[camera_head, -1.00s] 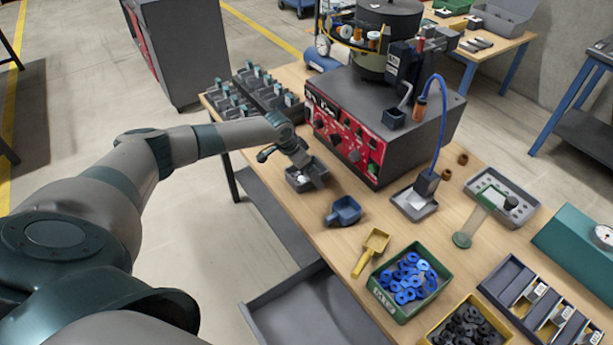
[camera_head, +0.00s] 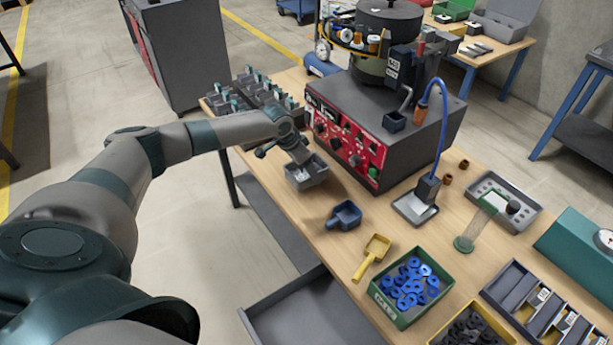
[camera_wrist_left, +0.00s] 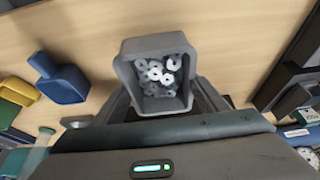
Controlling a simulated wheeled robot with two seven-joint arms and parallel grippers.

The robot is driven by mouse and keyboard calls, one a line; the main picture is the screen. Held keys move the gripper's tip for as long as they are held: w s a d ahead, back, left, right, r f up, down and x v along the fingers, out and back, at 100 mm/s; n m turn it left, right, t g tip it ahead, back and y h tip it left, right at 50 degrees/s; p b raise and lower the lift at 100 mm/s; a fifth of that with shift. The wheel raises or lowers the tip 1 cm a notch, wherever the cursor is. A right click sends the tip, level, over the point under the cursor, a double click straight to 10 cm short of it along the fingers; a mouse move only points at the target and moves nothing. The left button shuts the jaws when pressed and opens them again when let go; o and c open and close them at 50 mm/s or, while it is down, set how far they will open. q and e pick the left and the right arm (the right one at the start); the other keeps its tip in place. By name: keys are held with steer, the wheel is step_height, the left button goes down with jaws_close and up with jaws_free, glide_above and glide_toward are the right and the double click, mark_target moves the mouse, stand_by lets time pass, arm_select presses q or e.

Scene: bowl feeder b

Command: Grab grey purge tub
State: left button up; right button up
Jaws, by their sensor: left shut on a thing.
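The grey purge tub (camera_head: 309,179) is a small open tub near the table's left edge, in front of the machine. It also shows in the left wrist view (camera_wrist_left: 157,45), with several pale and grey washers inside. The tub looks about level. I cannot tell whether its base is clear of the table. My right gripper is not in view.
The grey machine with a red panel (camera_head: 345,148) stands close to the right of the tub. A blue scoop (camera_head: 345,215), a yellow scoop (camera_head: 374,256) and a green bin (camera_head: 402,316) of blue washers lie nearer. A rack of fixtures (camera_head: 250,97) stands behind.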

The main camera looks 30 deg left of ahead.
arm_select(q)
steer(key=s+d+r+b, duration=0.2)
steer(key=s+d+r, duration=0.2)
steer(key=d+r, duration=0.4)
steer(key=shift+s+d+r+b, duration=0.25)
steer(key=shift+d+b, duration=0.15)
steer(key=shift+d, duration=1)
steer(key=shift+f, duration=0.1)
